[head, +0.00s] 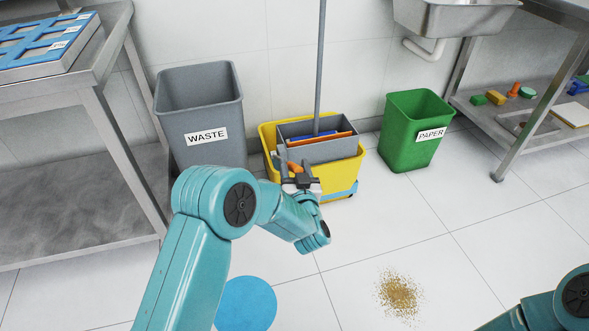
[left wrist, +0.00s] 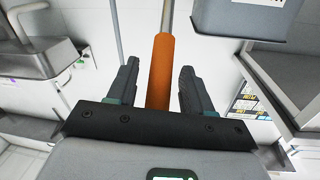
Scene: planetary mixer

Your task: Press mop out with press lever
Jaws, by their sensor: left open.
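The yellow mop bucket (head: 267,137) stands on the floor with a grey press (head: 335,152) on top. The mop's grey pole (head: 319,70) rises upright from the press, and a bit of blue (head: 310,135) shows at its foot. An orange plate edge (head: 325,140) shows inside the press. My left gripper (head: 290,168) is at the bucket's near left side, open. The lever's orange grip (head: 295,168) is between its fingers. In the left wrist view the orange grip (left wrist: 160,70) lies between the two open fingers (left wrist: 158,75), with gaps on both sides. My right gripper is out of view.
A grey waste bin (head: 200,110) stands left of the bucket, and a green paper bin (head: 412,135) right of it. A steel table (head: 105,75) is at left, a sink (head: 455,18) at upper right. Brown crumbs (head: 399,292) and a blue disc (head: 246,303) are on the open floor.

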